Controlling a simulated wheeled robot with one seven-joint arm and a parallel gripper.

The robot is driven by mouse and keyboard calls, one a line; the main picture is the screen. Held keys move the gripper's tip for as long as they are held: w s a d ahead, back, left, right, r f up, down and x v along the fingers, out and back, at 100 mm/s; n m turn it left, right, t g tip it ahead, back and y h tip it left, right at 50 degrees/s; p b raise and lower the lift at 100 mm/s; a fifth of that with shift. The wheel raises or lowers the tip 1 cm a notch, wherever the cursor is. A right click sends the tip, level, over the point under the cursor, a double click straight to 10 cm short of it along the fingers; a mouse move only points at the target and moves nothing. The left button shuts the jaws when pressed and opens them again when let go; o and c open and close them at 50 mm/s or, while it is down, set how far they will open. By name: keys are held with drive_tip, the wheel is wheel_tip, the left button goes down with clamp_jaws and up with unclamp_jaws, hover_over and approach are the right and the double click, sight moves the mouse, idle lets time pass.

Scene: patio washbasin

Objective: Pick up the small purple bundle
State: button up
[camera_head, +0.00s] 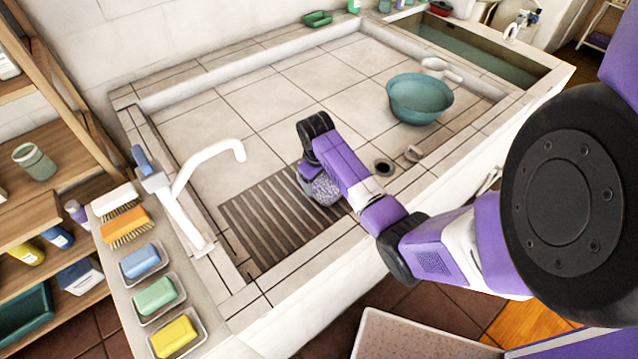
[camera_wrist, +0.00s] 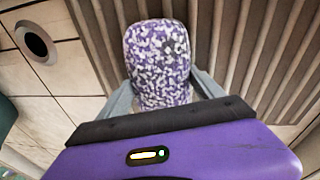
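The small purple bundle (camera_wrist: 158,60) is a rounded, purple-and-white speckled thing. It fills the upper middle of the wrist view, over the brown ribbed drain area. In the head view the bundle (camera_head: 324,191) shows beneath my gripper, partly covered by it. My gripper (camera_wrist: 163,88) points down at the bundle, with one grey finger on its left and one on its right. The fingers are spread about as wide as the bundle, which lies between them. I cannot tell whether they touch it. The bundle's near lower end is hidden by my gripper's body.
A round drain hole (camera_head: 384,167) and a teal bowl (camera_head: 420,98) are in the tiled basin. A white faucet (camera_head: 190,190) rises at the left rim. Brushes and soap dishes (camera_head: 157,295) line the left ledge. Open tiles lie behind the ribbed area.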

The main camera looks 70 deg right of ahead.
sight(319, 179)
drive_tip(key=c, duration=0.4)
drive_tip(key=shift+r, duration=0.2)
drive_tip(key=shift+r+p, duration=1.9)
drive_tip(key=shift+r, duration=7.95)
